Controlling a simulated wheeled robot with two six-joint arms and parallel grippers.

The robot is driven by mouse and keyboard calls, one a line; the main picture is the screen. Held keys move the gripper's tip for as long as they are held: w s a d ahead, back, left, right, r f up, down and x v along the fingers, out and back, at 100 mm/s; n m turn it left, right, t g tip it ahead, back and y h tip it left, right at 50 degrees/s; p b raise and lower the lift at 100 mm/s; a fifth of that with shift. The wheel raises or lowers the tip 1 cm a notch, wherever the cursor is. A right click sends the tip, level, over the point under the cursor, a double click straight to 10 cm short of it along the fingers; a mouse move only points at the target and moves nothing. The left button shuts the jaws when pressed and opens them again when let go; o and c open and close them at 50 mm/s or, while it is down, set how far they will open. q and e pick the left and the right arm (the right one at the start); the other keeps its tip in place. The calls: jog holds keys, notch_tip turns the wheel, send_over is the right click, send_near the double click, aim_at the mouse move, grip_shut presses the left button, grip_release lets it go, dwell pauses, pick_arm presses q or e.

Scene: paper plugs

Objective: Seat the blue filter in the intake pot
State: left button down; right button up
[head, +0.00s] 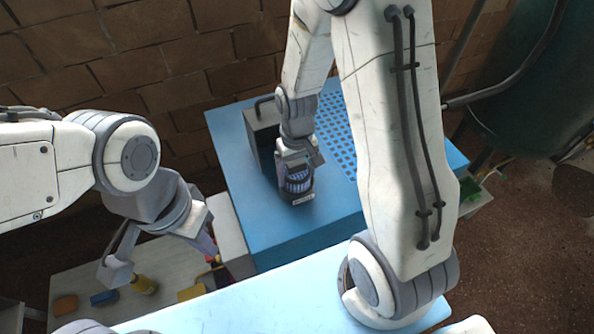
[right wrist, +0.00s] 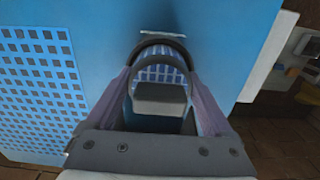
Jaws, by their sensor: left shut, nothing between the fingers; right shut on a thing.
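The blue filter (head: 298,180), ribbed in blue and white, is under my right gripper (head: 295,171). My right gripper is shut on it. The filter (right wrist: 160,74) also shows between the purple fingers in the right wrist view, inside a dark curved rim (right wrist: 160,42). The rim looks like part of the intake pot, with a white label beyond it. The pot's dark lower part (head: 297,198) shows in the head view. How deep the filter sits is hidden by the gripper. My left gripper (head: 210,250) is shut and empty, low on the left.
The blue bench (head: 250,215) has a perforated patch (head: 337,135) and a dark box with a handle (head: 262,140) close behind the right gripper. A lower pale table (head: 75,280) at left holds an orange piece (head: 65,305), a blue piece (head: 104,297) and a yellow piece (head: 145,284).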

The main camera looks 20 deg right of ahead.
dwell(0.3)
jog(key=shift+f, duration=0.2)
dwell(0.3)
jog(key=shift+r, duration=0.25)
jog(key=shift+p, duration=0.3)
dwell(1.0)
jog(key=shift+f, duration=0.3)
jog(key=shift+r, duration=0.3)
dwell(0.4)
dwell(1.0)
jog(key=shift+f, duration=0.25)
jog(key=shift+r+p, duration=0.25)
jog(key=shift+p, duration=0.05)
dwell(0.4)
